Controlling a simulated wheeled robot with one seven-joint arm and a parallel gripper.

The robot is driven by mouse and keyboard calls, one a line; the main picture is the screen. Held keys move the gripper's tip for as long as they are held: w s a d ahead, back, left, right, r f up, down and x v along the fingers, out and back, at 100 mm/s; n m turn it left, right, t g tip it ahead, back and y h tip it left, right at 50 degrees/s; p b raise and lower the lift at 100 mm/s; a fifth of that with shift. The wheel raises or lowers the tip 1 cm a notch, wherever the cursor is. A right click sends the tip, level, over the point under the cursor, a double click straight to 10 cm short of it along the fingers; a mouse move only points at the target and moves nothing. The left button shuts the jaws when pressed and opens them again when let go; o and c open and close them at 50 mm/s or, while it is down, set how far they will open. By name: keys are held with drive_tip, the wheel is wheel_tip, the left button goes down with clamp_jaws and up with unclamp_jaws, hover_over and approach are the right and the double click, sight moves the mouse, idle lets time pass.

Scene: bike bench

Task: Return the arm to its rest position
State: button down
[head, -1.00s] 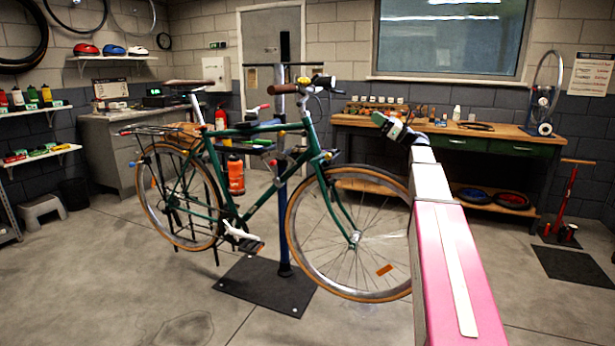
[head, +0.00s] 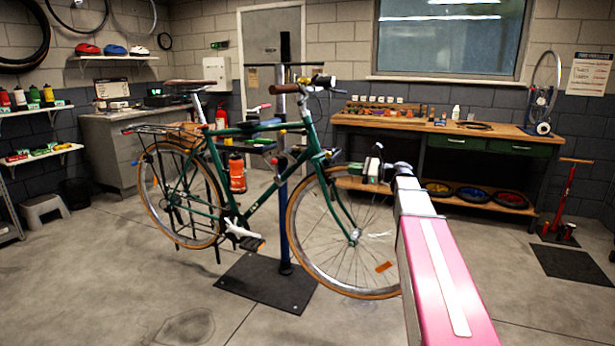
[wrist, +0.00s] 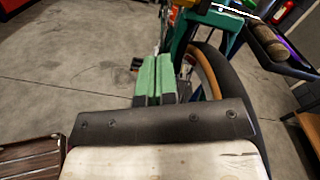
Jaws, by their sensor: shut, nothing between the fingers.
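My gripper (head: 357,171) is at the end of my arm, in front of the bike's front wheel in the head view. In the wrist view its two green fingers (wrist: 155,80) lie side by side, shut with nothing between them. The green bike (head: 245,135) hangs upright on a blue stand post in the head view. Its front tyre (wrist: 213,70) shows beyond the fingers in the wrist view. I cannot tell how far the fingers are from the wheel.
A wooden workbench (head: 490,131) with tools stands behind, with several wheels on its lower shelf (head: 505,207). A black mat (head: 243,285) lies under the stand. A red floor pump (head: 567,200) stands at the right. The floor at the front left is clear.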

drive_tip(key=s+a+f+n+g+h, duration=0.1)
drive_tip(key=s+a+f+n+h, duration=0.2)
drive_tip(key=f, duration=0.5)
drive_tip(key=s+a+f+n+g+h, duration=0.15)
drive_tip(key=s+f, duration=0.25)
drive_tip(key=f, duration=0.4)
drive_tip(key=s+d+f+n+g+h, duration=0.1)
drive_tip(key=s+d+f+n+h, duration=0.2)
drive_tip(key=s+f+n+h, duration=0.3)
drive_tip(key=s+d+f+n+g+h, duration=0.2)
drive_tip(key=s+f+n+h, duration=0.4)
drive_tip(key=s+f, duration=0.8)
drive_tip(key=shift+s+d+f+n, duration=0.4)
drive_tip(key=shift+d+f+n, duration=0.05)
drive_tip(key=shift+d+f, duration=0.2)
drive_tip(key=shift+r+h, duration=0.1)
drive_tip(key=shift+h, duration=0.15)
